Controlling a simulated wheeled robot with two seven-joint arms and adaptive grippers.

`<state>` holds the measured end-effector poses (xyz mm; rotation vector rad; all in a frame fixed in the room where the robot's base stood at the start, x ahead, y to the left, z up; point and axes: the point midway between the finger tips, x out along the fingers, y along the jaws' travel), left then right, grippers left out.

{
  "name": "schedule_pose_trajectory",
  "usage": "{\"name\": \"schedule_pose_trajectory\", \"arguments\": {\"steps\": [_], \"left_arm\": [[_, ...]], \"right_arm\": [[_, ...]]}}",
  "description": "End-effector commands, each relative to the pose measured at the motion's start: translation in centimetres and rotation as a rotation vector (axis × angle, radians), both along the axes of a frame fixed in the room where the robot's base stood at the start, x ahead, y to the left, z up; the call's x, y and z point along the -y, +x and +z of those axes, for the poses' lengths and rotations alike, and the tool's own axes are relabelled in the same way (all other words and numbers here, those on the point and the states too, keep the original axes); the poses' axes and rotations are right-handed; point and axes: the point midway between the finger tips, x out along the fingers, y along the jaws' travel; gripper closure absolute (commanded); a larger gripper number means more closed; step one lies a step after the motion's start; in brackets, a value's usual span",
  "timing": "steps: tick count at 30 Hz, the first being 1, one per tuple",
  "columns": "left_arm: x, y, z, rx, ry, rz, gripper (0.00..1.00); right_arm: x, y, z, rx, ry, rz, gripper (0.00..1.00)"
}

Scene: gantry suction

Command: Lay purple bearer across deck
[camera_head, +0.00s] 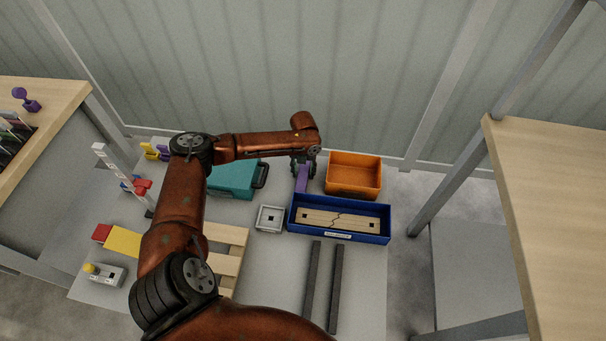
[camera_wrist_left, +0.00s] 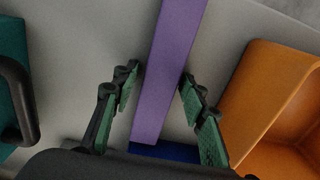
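The purple bearer (camera_head: 302,178) is a long bar between the teal case and the orange bin, with one end at the blue tray; in the left wrist view the bearer (camera_wrist_left: 168,75) runs from the top edge down to the blue tray. My left gripper (camera_head: 303,160) is over it. In the left wrist view the open fingers (camera_wrist_left: 160,78) stand on either side of the bearer, with gaps on both sides. A pale slatted wooden deck (camera_head: 228,250) lies left of centre, partly hidden by my left arm. My right gripper is not in view.
The blue tray (camera_head: 384,224) holds cracked wooden boards. The orange bin (camera_head: 353,172) and teal case (camera_head: 232,181) flank the gripper. A grey square block (camera_head: 269,218) and two dark bars (camera_head: 312,282) lie in front. Benches stand left and right (camera_head: 550,190).

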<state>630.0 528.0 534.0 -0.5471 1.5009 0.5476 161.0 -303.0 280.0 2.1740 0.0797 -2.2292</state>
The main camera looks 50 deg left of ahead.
Motion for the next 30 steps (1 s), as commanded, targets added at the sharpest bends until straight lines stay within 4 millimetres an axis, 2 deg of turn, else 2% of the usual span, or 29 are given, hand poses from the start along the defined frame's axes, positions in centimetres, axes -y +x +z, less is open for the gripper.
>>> {"name": "schedule_pose_trajectory", "arguments": {"steps": [2, 15, 28, 30], "left_arm": [[0.0, 0.0, 0.0, 0.000, 0.000, 0.000, 0.67], [0.0, 0.0, 0.0, 0.000, 0.000, 0.001, 0.98], [0.0, 0.0, 0.8, 0.002, 0.001, 0.001, 0.99], [0.0, 0.0, 1.4, 0.003, 0.000, 0.001, 0.99]], "right_arm": [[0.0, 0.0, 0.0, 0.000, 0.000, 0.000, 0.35], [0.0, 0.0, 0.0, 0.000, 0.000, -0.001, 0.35], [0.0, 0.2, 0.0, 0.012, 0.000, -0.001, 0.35], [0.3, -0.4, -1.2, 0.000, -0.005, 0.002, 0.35]]}}
